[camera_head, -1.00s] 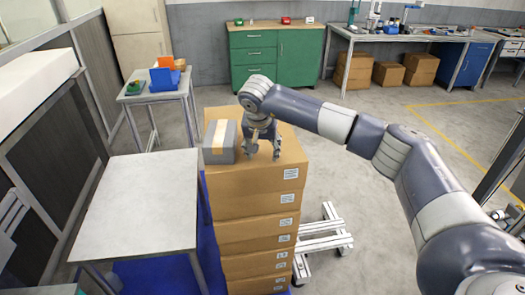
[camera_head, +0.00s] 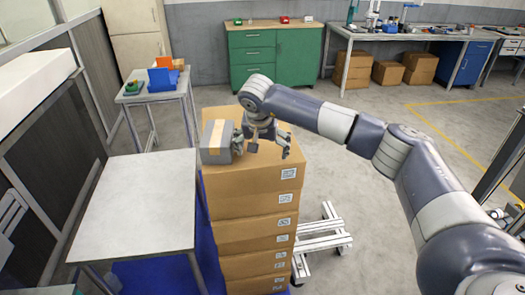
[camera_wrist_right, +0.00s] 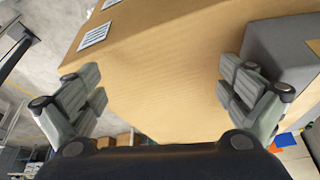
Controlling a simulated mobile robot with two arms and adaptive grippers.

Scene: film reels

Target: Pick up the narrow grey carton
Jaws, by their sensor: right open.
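The narrow grey carton (camera_head: 216,141), with a tan tape strip over it, sits on top of a stack of brown cardboard boxes (camera_head: 250,180). My right gripper (camera_head: 262,148) is just to the right of the carton, above the top of the stack. Its fingers are spread and nothing is between them. In the head view its near finger is close to the carton's right side; I cannot tell if they touch. In the right wrist view the carton (camera_wrist_right: 285,50) is at the right, beyond the open right gripper (camera_wrist_right: 160,95). My left gripper is not in view.
A bare grey table (camera_head: 140,200) stands to the left of the stack. A small table (camera_head: 155,97) with coloured bins is behind it. A green cabinet (camera_head: 270,55) and a workbench (camera_head: 410,38) stand at the back. A metal frame (camera_head: 322,238) lies on the floor right of the stack.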

